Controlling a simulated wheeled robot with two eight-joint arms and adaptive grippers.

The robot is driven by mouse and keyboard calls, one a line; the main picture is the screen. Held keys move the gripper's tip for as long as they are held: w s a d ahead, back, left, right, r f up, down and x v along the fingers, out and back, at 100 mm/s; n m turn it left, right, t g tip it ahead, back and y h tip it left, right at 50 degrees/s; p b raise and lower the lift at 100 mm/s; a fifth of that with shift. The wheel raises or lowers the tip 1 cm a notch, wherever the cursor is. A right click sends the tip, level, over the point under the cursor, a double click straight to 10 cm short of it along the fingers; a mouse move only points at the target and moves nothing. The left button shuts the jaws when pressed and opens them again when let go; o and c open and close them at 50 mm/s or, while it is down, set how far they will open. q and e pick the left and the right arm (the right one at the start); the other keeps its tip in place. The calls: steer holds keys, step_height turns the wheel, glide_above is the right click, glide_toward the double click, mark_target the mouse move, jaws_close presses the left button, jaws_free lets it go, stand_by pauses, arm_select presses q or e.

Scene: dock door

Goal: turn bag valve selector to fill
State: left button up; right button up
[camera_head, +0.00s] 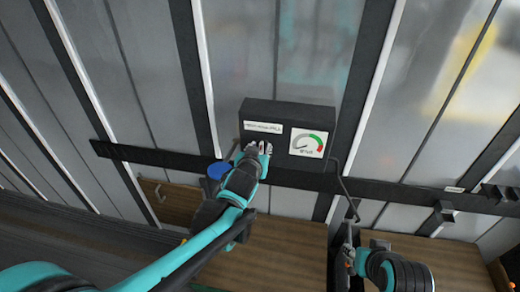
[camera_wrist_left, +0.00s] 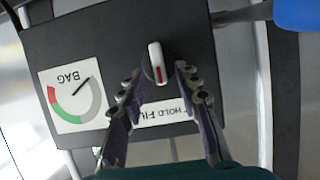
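The bag valve selector is a white knob (camera_wrist_left: 157,63) with a red mark on the end toward the label, on the face of a dark control box (camera_head: 258,108). In the head view this gripper (camera_head: 257,149) is at the box's lower front and hides the knob. My right gripper (camera_head: 348,258) is low on the right; its fingers are unclear.
A BAG gauge (camera_head: 308,143) with green and red zones is beside the label, its needle outside the coloured zones. A black hose (camera_head: 345,188) hangs from the box's right side. A blue round object (camera_head: 219,170) is left of my left gripper. A dark rail (camera_head: 400,193) crosses the wall.

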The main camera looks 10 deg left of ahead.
arm_select(q)
steer(key=shift+w, duration=0.1)
jaws_close()
steer(key=shift+d, duration=0.1)
stand_by(0.3)
steer(key=m, duration=0.1)
steer(key=m+y+b, duration=0.1)
steer(key=d+m+y+b, duration=0.1)
steer(key=shift+f+m, duration=0.25)
steer(key=shift+m, duration=0.05)
steer(key=shift+d+f+m+t+y+b, duration=0.1)
steer(key=shift+d+m+t+y+b, duration=0.1)
steer(key=shift+m+y+b, duration=0.55)
steer(key=shift+d+f+m+t+y+b, duration=0.1)
steer(key=shift+m+t+y+b, duration=0.1)
steer(key=shift+m+y+b, duration=0.55)
jaws_free()
